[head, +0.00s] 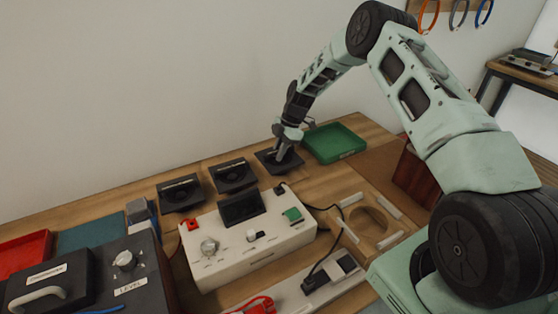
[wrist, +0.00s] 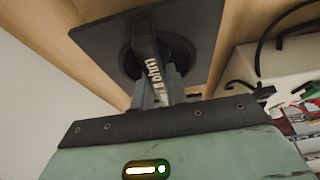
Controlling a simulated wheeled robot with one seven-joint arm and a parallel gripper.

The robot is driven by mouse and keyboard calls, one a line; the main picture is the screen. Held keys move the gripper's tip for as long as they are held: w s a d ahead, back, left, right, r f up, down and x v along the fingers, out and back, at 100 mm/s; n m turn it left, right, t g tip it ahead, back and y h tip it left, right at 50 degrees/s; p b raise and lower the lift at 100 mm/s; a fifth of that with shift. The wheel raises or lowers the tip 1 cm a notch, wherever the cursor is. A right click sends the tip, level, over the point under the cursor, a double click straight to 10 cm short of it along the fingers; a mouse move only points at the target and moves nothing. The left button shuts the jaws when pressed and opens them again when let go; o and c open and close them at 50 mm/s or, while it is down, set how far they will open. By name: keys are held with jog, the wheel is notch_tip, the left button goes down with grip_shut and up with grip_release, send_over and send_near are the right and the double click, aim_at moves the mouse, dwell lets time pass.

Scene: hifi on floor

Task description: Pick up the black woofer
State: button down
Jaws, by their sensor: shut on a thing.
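A black woofer (head: 293,163), a square plate with a round middle, is under my gripper (head: 281,153) near the back of the wooden bench. In the wrist view the woofer (wrist: 100,42) fills the upper middle, and my gripper (wrist: 157,80) is shut on its central part, which bears white "ohm" lettering. The fingers hide part of the round middle. I cannot tell whether the woofer touches the bench. Two similar black units, a middle one (head: 233,177) and a left one (head: 180,195), lie in a row to its left.
A green tray (head: 334,144) is just right of the held woofer. A white box with knobs and a dark screen (head: 248,245) stands in front. A wooden frame with a round hole (head: 372,219) is to the right. A red tray (head: 22,254) is at far left.

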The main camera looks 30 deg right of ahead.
jog(key=shift+r, duration=0.2)
notch_tip(320, 180, up, 10)
jog(key=b, duration=0.2)
jog(key=shift+r, duration=0.15)
